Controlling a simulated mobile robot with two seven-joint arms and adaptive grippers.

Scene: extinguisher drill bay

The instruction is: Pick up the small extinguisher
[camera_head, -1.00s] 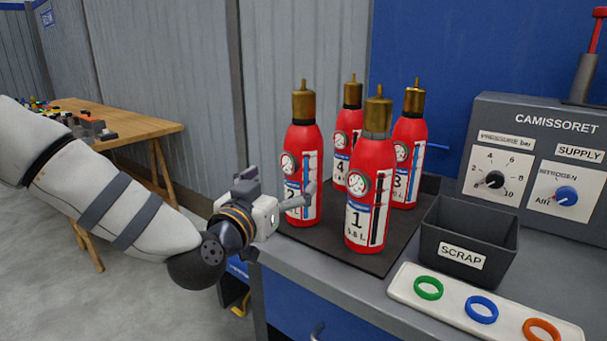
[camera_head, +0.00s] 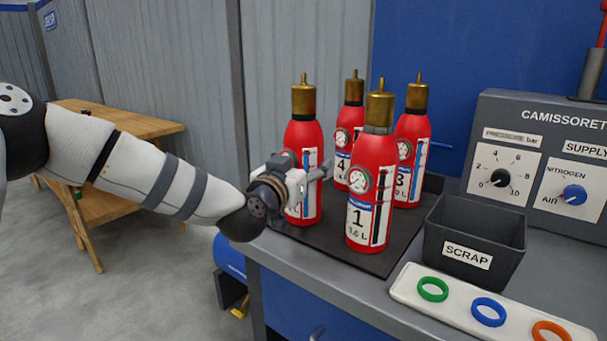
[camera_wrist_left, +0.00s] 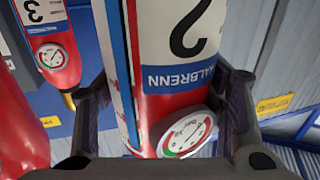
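Several red extinguishers with brass tops stand upright on a dark mat (camera_head: 345,243), much alike in size. Extinguisher 1 (camera_head: 362,150) is at the front, extinguisher 2 (camera_head: 303,135) to its left, extinguisher 4 (camera_head: 349,118) and extinguisher 3 (camera_head: 414,128) behind. My left gripper (camera_head: 308,176) is at the body of extinguisher 2 and partly hides its gauge and label. In the left wrist view, extinguisher 2 (camera_wrist_left: 180,85) appears inverted between the spread fingers, which look open; contact is unclear. My right gripper is out of view.
A black scrap bin (camera_head: 478,232) stands right of the mat, with a tray (camera_head: 455,313) of green, blue and orange rings in front. A grey control panel (camera_head: 545,115) stands behind the bin. A wooden table (camera_head: 120,122) is at the far left.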

